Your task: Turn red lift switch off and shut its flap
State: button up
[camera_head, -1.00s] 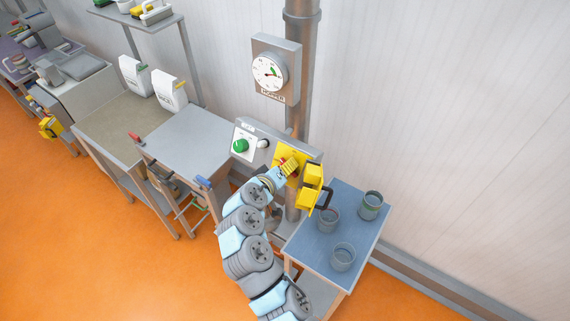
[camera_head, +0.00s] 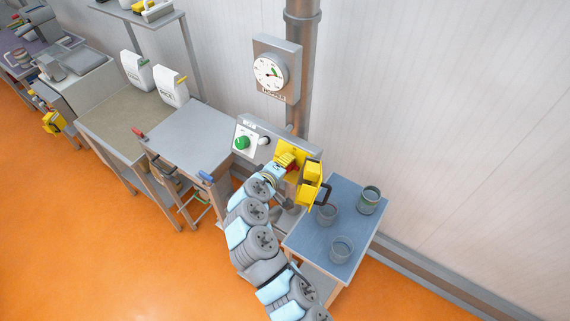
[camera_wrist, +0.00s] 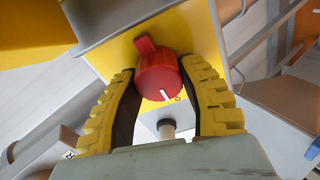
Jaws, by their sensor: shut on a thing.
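The red switch (camera_wrist: 158,77) is a round knob with a white mark and a protruding tab, on a yellow plate (camera_wrist: 202,35). My gripper (camera_wrist: 160,70) has yellow ribbed fingers on both sides of the knob and is shut on it. In the head view, my gripper (camera_head: 287,160) is at the yellow plate, with a little red (camera_head: 292,167) showing beside it. The yellow flap (camera_head: 310,184) with a dark handle stands open to the right of the switch. The gripper hides most of the switch in the head view.
A green knob (camera_head: 243,142) sits on the same box, left of the switch. A dial gauge (camera_head: 270,72) hangs above by a vertical pipe (camera_head: 301,25). A blue-topped table (camera_head: 362,222) with several cups stands close at the right. A grey table (camera_head: 190,137) stands left.

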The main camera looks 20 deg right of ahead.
jog(key=shift+f, duration=0.1)
jog(key=o, duration=1.2)
jog(key=shift+v, duration=6.05)
